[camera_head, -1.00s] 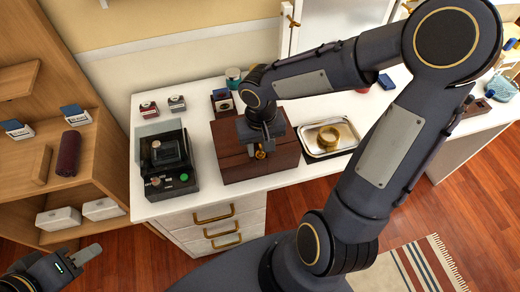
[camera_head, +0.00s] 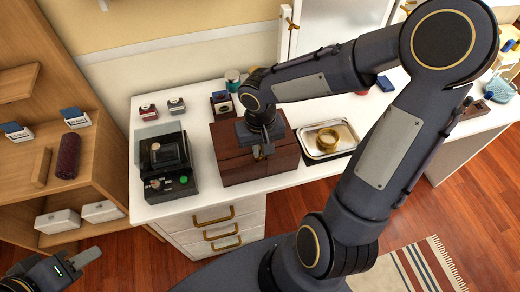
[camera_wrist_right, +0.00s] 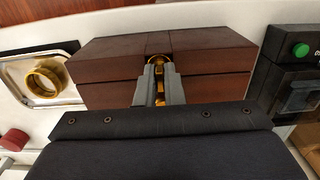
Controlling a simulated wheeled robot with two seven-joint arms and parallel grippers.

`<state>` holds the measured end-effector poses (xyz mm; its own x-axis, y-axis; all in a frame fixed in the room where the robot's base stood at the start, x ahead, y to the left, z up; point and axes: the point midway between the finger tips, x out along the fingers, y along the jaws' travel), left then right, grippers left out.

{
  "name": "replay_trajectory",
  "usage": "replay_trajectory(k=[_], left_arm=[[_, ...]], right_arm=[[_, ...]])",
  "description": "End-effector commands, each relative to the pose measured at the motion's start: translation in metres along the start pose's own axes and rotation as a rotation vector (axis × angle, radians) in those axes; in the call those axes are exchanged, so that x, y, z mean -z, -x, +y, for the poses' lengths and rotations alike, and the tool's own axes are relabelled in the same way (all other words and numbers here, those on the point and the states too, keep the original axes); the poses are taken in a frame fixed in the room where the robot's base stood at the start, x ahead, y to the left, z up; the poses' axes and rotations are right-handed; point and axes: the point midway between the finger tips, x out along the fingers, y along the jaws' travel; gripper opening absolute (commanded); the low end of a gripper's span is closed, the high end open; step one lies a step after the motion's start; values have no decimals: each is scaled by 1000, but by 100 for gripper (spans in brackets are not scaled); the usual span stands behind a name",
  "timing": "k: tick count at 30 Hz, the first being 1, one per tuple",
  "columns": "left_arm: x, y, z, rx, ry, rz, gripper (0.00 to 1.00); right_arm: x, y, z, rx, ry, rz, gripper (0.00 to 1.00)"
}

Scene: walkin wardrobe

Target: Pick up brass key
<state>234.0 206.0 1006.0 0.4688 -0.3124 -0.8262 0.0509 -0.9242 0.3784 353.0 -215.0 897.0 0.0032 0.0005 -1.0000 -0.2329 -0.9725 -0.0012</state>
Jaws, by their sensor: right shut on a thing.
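The brass key (camera_wrist_right: 159,60) shows as a gold ring and shank between the fingers of my right gripper (camera_wrist_right: 160,84) in the right wrist view. That gripper is shut on the key. In the head view my right gripper (camera_head: 262,152) points down at the front of a dark wooden box (camera_head: 238,170), and its fingers hide most of the key. I cannot tell whether the key touches the box. My left gripper (camera_head: 84,260) is at the lower left of the head view, away from the counter; its opening is unclear.
A metal tray (camera_head: 350,151) with a brass ring-shaped object (camera_head: 327,138) lies right of the box. A black device (camera_head: 165,165) with a green button stands left. Small stamps or boxes (camera_head: 176,105) sit behind. The wooden shelf unit (camera_head: 100,160) is at far left.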

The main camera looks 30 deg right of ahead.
Motion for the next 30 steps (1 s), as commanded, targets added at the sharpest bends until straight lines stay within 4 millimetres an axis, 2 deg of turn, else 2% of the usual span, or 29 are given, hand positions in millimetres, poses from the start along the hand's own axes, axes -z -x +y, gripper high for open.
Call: replay_trajectory(k=[5,10,18,24,30], left_arm=[[1,1,1,0,0,0,36],[2,4,2,0,0,0,36],[3,6,2,0,0,0,36],[2,4,2,0,0,0,36],[2,4,2,0,0,0,36]], right_arm=[[-1,9,1,-3,-2,-3,0],[-3,36,1,-2,-1,2,0],[-58,96,0,-2,0,6,0],[-105,114,-1,-1,0,4,0],[-132,126,-1,-1,0,0,0]])
